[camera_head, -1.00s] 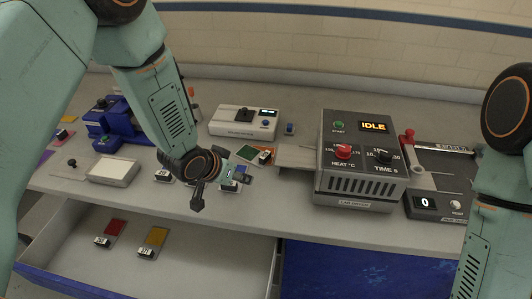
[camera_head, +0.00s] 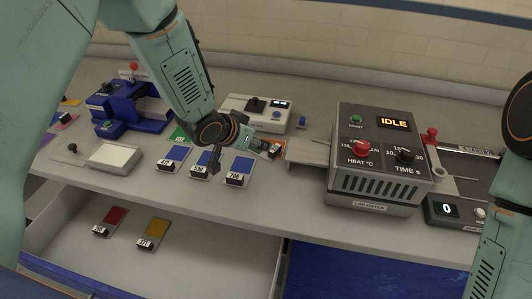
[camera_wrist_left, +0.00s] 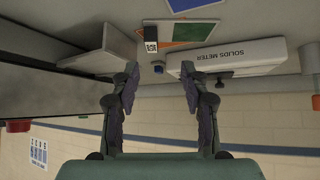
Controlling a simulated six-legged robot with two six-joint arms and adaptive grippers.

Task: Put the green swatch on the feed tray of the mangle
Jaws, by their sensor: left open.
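A green patch (camera_head: 181,134) shows at the back of the swatch row, partly behind my left arm. The left wrist view shows a green panel (camera_wrist_left: 195,32) beside an orange patch (camera_wrist_left: 160,34) and a black-and-white label. I cannot tell whether both green areas are one swatch. My right gripper is out of view.
Blue swatches (camera_head: 240,168) lie in front of my left gripper. The solids meter (camera_head: 258,110) stands behind it. The grey dryer (camera_head: 375,160) with its plate (camera_head: 308,151) is at right. A pale pad (camera_head: 113,157) is at left. An open drawer (camera_head: 190,250) holds red and yellow swatches.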

